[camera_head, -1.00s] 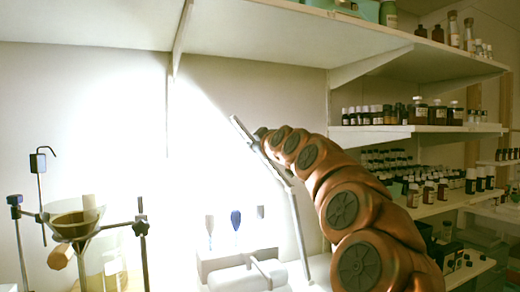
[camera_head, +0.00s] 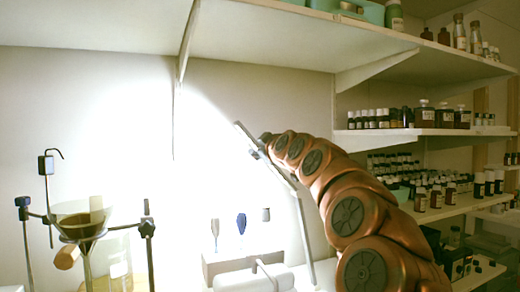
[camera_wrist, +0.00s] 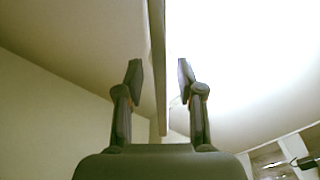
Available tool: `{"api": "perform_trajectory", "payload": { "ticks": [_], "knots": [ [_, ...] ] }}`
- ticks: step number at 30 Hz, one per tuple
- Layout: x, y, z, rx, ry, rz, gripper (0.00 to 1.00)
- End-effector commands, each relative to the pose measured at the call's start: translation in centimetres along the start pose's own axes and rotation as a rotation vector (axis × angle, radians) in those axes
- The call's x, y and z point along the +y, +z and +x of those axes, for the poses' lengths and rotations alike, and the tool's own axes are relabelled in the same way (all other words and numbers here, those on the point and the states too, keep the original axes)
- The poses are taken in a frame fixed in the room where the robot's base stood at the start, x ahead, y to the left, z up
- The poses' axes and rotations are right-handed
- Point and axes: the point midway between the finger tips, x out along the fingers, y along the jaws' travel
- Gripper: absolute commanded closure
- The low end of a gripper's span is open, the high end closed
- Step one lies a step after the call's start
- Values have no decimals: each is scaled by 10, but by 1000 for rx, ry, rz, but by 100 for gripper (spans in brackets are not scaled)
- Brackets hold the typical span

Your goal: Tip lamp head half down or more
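The lamp shows in the head view as a thin bar, taken as its head (camera_head: 252,142), slanting down to the right to a joint with its thin post (camera_head: 304,240). Bright light covers the wall behind it. My arm reaches in from the right, its end close to the lamp head's upper part. My gripper (camera_wrist: 160,78) is open in the wrist view, one finger on each side of a narrow upright strip. I cannot tell whether this strip is the lamp or a bracket beyond, or whether anything touches. In the head view the fingers are hidden or too small to make out.
A funnel on a stand (camera_head: 80,222) is at the left. Shelves of bottles (camera_head: 435,132) line the right. A shelf (camera_head: 270,30) with brackets runs overhead.

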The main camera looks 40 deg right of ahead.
Motion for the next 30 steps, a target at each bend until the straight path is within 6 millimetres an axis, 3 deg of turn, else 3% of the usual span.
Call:
{"api": "perform_trajectory", "payload": {
  "ticks": [11,30],
  "knots": [
    [1,0,-9,0,1,1,62],
    [1,0,-86,1,2,0,62]
  ]
}}
